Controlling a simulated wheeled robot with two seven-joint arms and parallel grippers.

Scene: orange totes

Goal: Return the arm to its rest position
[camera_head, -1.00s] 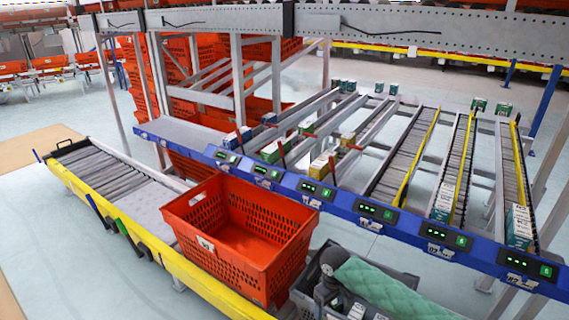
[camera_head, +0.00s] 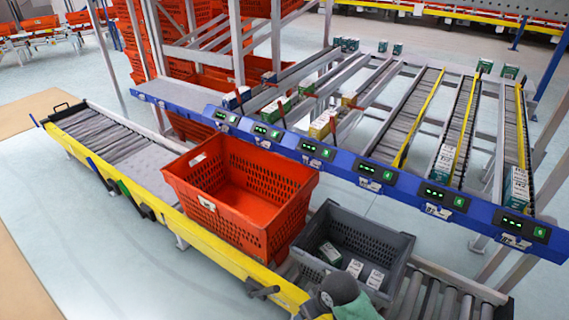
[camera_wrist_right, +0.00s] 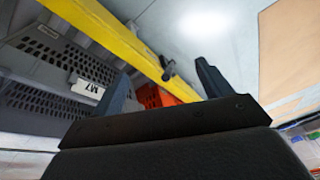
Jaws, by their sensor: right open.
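My right gripper (camera_wrist_right: 165,78) shows in the wrist view with its two dark fingers spread apart and nothing between them. My right arm (camera_head: 345,296) reaches in at the bottom edge of the head view, just in front of the grey tote (camera_head: 402,262); its gripper is out of that view. The yellow conveyor side rail (camera_wrist_right: 105,30) and the grey tote (camera_wrist_right: 60,58) show beyond the fingers in the wrist view. My left gripper is not in view.
An orange tote (camera_head: 270,232) stands empty on the conveyor (camera_head: 90,145), left of the grey tote, which holds a few small white boxes (camera_head: 354,268). A blue rack rail (camera_head: 345,172) with displays runs behind. Floor (camera_head: 60,240) left of the conveyor is clear.

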